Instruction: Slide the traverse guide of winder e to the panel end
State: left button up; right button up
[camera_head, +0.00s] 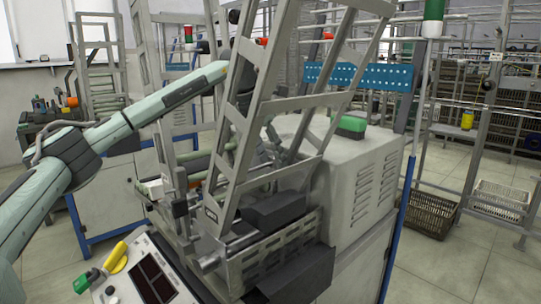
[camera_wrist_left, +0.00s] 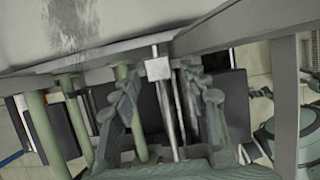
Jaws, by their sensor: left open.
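The winder stands in the middle of the head view, with a grey ladder-like frame (camera_head: 238,128) tilted over it. My left arm reaches in from the left, behind this frame. My left gripper (camera_head: 268,152) is partly hidden by the frame bars. In the left wrist view, my left gripper (camera_wrist_left: 168,105) is open, with its fingers spread on either side of a small pale block (camera_wrist_left: 158,68), which looks like the traverse guide, on a thin metal rod. I cannot tell whether a finger touches it. The control panel (camera_head: 125,278) is at the winder's near end.
A grey cabinet (camera_head: 350,185) with a green object (camera_head: 350,126) on top adjoins the winder's right side. Green rollers (camera_wrist_left: 45,130) and frame bars (camera_wrist_left: 284,105) crowd my left gripper. Baskets (camera_head: 432,213) stand on the floor at right.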

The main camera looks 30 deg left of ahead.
pick_arm(q)
grip_shut()
